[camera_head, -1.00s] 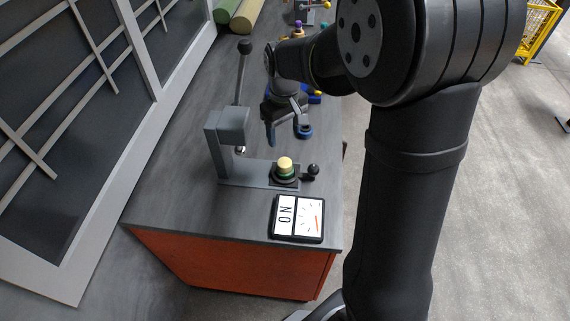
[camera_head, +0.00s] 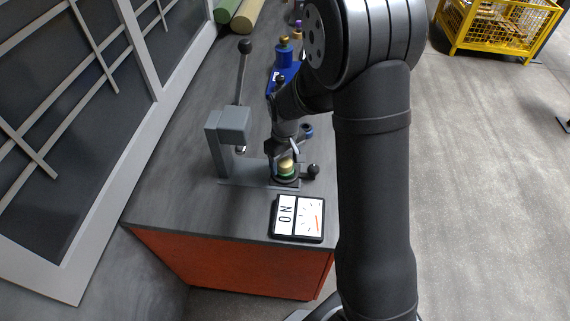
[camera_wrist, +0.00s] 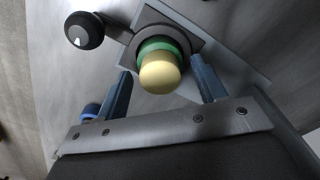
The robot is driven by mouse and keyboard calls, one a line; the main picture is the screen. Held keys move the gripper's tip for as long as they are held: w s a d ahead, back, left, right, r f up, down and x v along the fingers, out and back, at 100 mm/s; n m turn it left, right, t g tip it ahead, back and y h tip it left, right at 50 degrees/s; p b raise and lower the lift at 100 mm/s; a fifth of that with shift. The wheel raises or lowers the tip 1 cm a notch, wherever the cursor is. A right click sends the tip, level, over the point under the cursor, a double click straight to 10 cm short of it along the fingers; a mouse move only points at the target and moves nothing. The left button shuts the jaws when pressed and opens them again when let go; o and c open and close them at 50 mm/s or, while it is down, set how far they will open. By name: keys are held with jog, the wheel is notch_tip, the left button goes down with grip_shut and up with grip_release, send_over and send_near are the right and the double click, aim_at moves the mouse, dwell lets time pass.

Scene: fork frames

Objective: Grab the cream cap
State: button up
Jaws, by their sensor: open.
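The cream cap (camera_wrist: 160,74) sits on a green piece (camera_wrist: 155,46) in a dark round holder on the grey press base. In the head view, the cream cap (camera_head: 285,163) shows just below my gripper (camera_head: 283,158), partly covered by it. In the wrist view, my gripper (camera_wrist: 162,82) is open, with one blue-grey finger on each side of the cap. A gap shows between the cap and each finger. I cannot tell the exact height of the fingertips against the cap.
The press column (camera_head: 228,125) with its tall ball-topped lever stands left of the cap. A black knob (camera_head: 313,170) is close on the right. A blue ring-shaped part (camera_head: 307,131) and a blue fixture (camera_head: 284,72) are behind.

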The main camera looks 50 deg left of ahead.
jog(key=c, duration=1.1)
jog(key=shift+c, duration=0.3)
jog(key=shift+r, duration=0.15)
